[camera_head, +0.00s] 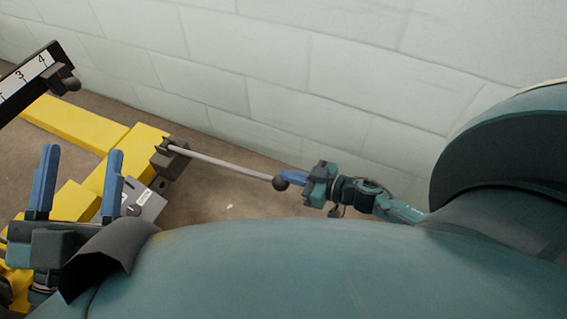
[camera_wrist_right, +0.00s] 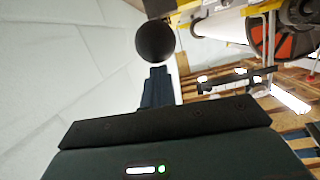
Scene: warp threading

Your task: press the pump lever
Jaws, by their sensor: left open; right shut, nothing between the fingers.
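The pump lever (camera_head: 225,165) is a pale grey rod with a dark ball knob (camera_head: 280,183) at its right end. Its left end sits in a dark bracket (camera_head: 168,160) on a yellow frame. My right gripper (camera_head: 287,176) is shut and empty, its blue fingertips right at the knob. In the right wrist view the black knob (camera_wrist_right: 155,41) lies just beyond the fingertips (camera_wrist_right: 158,70); I cannot tell whether they touch. My left gripper (camera_head: 82,154) is open and empty at the far left, with its two blue fingers pointing up.
Yellow beams (camera_head: 90,128) and a grey box (camera_head: 147,203) stand near my left gripper. A dark arm with a numbered scale (camera_head: 28,78) is at the upper left. A pale block wall (camera_head: 300,75) runs behind the lever. The right wrist view shows wooden pallets (camera_wrist_right: 215,86).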

